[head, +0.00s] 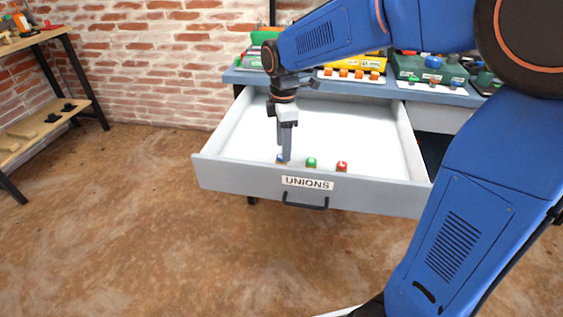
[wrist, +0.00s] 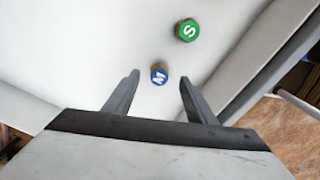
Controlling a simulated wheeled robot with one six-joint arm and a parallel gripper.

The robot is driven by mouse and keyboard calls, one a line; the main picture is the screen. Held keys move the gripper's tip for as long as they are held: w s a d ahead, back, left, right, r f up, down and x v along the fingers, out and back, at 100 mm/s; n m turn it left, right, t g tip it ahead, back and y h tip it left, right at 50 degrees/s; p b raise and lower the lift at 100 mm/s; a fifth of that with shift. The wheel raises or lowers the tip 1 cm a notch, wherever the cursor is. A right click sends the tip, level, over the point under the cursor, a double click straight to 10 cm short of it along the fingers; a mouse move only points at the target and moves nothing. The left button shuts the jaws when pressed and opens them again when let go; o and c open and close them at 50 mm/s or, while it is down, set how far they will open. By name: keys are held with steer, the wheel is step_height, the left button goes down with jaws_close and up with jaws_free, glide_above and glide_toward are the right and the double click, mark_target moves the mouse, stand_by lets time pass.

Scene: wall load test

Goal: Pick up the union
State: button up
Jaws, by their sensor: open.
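Three unions lie in the open drawer labelled UNIONS (head: 225,171). The blue one (head: 281,159) is at the left, the green one (head: 311,162) in the middle and the red one (head: 342,166) at the right. In the wrist view the blue union (wrist: 159,74) bears an M and the green union (wrist: 187,30) bears an S. My gripper (head: 284,159) points down into the drawer at the blue union, partly hiding it in the head view. In the wrist view my gripper (wrist: 158,85) is open, with a finger on either side of the blue union and gaps between.
The drawer's front wall, with a dark handle (head: 310,205), is close to my gripper. A workbench (head: 300,80) with colourful bins stands behind. A wooden shelf (head: 45,38) is at the left. The drawer floor behind the unions is clear.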

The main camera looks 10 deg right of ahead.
steer(key=shift+a+f, duration=0.15)
steer(key=shift+f, duration=1.1)
steer(key=shift+a+f, duration=0.15)
steer(key=shift+f, duration=1.1)
steer(key=c, duration=1.2)
